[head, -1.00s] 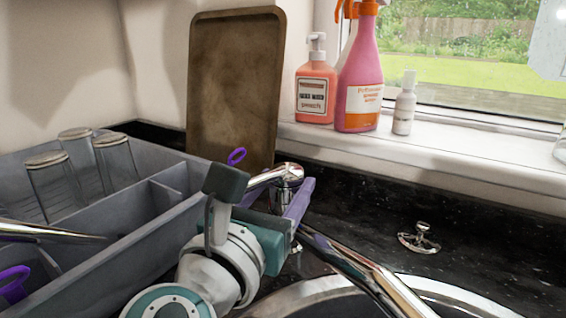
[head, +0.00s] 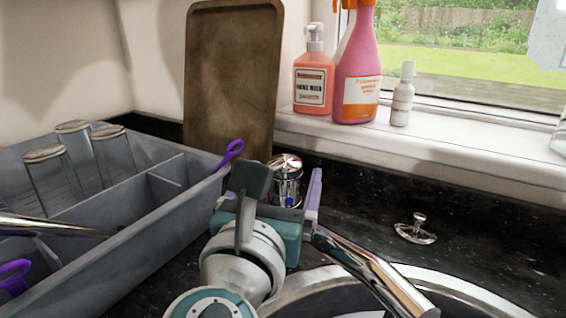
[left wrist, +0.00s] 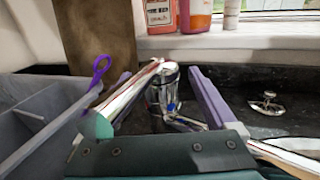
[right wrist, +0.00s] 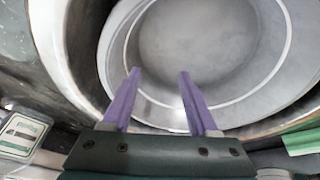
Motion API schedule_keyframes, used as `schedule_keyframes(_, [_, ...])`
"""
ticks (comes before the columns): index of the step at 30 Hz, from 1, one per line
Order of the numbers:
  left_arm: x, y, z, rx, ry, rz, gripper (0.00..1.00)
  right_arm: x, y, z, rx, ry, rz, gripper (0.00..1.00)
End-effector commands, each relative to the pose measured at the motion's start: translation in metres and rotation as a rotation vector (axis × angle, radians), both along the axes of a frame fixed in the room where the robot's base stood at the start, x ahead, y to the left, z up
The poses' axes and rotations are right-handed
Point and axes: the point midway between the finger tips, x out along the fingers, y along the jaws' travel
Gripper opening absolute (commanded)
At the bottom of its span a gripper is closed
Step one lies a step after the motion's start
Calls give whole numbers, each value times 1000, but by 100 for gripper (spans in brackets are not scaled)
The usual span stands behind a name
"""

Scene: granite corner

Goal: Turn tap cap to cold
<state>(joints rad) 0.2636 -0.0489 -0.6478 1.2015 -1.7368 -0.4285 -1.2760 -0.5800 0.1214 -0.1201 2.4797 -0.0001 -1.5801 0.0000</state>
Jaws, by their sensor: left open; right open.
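The chrome tap (head: 287,187) stands on the black worktop behind the sink, with a blue dot low on its front. Its cap (head: 285,162) is on top; in the left wrist view (left wrist: 169,69) a chrome lever (left wrist: 135,93) runs from it toward the lower left, beside the left finger. In the head view my gripper hides the lever. My left gripper (left wrist: 160,74) is open, its purple fingers either side of the tap body; I cannot tell if a finger touches the lever. My right gripper (right wrist: 160,72) is open and empty over the sink bowl (right wrist: 205,45).
A grey caddy (head: 190,215) with glass jars (head: 112,155) and a purple-handled tool (head: 232,148) stands left. A brown tray (head: 232,80) leans behind. Bottles (head: 357,65) stand on the sill. The tap spout (head: 375,275) reaches over the sink. A chrome plug (head: 416,230) lies right.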

Motion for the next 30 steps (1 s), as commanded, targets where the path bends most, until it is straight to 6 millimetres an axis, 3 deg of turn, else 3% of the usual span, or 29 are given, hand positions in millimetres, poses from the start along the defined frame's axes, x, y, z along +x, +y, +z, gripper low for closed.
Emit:
schedule_keyframes(7, [0,0,3,-1,0,0,90,0,0,2,0,0,0,60])
schedule_keyframes(11, [0,0,20,-3,0,1,90,0,0,16,0,0,0,60])
schedule_keyframes(24, [0,0,133,-3,0,1,90,0,0,104,0,0,0,60])
schedule_keyframes(30, [0,0,175,-1,-1,0,90,0,0,137,0,0,-1,60])
